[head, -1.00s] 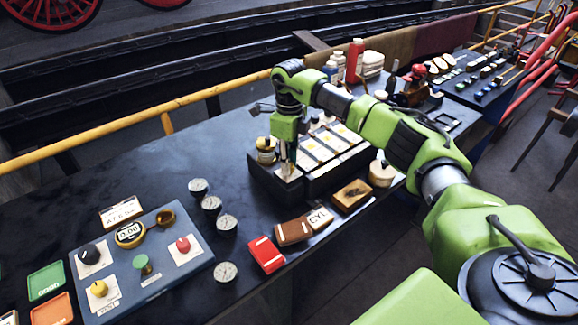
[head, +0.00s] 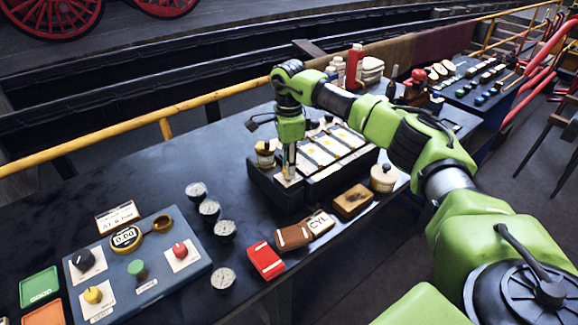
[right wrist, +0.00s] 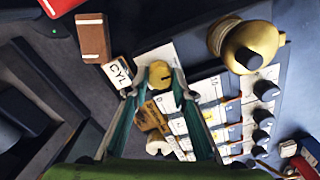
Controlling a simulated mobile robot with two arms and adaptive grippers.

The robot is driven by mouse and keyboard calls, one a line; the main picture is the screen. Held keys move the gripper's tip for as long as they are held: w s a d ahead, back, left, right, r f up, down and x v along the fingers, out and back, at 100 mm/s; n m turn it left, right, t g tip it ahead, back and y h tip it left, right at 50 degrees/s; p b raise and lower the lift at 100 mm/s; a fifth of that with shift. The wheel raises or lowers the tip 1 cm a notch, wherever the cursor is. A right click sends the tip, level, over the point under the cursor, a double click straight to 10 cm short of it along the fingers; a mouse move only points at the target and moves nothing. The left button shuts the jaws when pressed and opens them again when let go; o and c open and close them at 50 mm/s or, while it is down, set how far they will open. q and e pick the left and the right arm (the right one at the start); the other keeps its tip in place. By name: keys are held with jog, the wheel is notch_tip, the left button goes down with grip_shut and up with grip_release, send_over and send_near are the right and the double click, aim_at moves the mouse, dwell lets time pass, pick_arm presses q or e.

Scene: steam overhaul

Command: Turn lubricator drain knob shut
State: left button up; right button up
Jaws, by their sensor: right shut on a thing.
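A small brass-yellow knob (right wrist: 160,75) sits between the fingertips of my right gripper (right wrist: 157,82) in the right wrist view. The gripper is shut on it, with a finger on either side. The knob is on a white-labelled plate at the near left end of a long black block (head: 330,185). In the head view my right gripper (head: 289,178) points straight down at that end, and its fingers hide the knob. A brass cup with a dark top (head: 265,152) stands just behind the gripper. My left gripper is not in view.
A blue-grey control panel (head: 180,280) with coloured knobs lies at the left. Several small dials (head: 224,230) stand between it and the block.

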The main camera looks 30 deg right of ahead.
dwell(0.4)
jog(key=o, duration=1.1)
jog(key=shift+r, duration=0.1)
notch_tip(320, 180, up, 12)
